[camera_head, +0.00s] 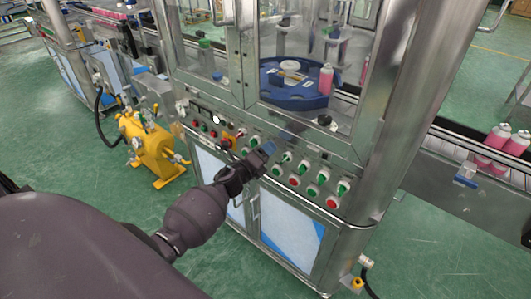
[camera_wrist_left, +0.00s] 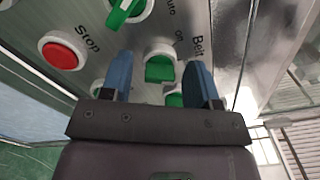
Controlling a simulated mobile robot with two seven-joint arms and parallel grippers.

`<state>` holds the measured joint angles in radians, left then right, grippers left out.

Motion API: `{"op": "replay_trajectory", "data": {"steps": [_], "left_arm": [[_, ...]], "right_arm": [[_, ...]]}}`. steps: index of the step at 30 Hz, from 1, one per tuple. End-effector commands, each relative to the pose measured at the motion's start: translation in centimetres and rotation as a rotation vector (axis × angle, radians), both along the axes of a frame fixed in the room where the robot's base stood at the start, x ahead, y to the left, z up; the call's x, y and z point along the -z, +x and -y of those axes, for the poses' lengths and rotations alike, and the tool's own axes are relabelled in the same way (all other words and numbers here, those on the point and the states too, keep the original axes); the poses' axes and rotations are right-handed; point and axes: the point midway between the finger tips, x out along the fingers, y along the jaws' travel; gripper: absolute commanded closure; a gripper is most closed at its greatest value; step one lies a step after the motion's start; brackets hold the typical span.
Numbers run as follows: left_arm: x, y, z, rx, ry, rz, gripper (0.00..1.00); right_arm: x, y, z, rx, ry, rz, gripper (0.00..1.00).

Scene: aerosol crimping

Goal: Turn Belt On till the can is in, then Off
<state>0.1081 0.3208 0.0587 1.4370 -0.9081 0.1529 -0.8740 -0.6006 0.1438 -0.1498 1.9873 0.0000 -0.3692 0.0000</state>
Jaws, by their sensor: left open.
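My left gripper (camera_head: 264,152) is at the control panel on the front of the machine. I cannot tell whether the fingers touch the knob. A pink can (camera_head: 326,79) stands at the right edge of the blue rotary wheel (camera_head: 270,80) behind the glass. More pink cans (camera_head: 496,139) stand on the conveyor at the right. My right gripper is not in view.
A red Stop button (camera_wrist_left: 62,52) and another green knob (camera_wrist_left: 127,10) are near the fingers. More green knobs and red buttons (camera_head: 332,202) line the panel. A steel post (camera_head: 415,80) stands to the right. A yellow pump unit (camera_head: 150,148) stands at the left.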

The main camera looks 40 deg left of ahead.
Motion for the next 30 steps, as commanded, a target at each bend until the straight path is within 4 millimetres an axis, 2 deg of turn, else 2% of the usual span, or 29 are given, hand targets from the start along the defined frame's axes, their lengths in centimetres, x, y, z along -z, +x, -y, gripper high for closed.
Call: {"op": "replay_trajectory", "data": {"steps": [2, 12, 22, 30], "left_arm": [[0.0, 0.0, 0.0, 0.0, 0.0, 0.0, 0.45], [0.0, 0.0, 0.0, 0.0, -0.001, 0.0, 0.94], [0.0, 0.0, 0.0, 0.0, -0.051, -0.004, 0.94], [-0.1, 0.0, 0.0, 0.0, -0.227, -0.018, 0.94]], "right_arm": [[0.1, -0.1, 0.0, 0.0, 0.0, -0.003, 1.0], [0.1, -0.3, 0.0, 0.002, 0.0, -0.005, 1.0], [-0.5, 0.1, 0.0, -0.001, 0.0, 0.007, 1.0], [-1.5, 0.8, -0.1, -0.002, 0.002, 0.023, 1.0]]}}
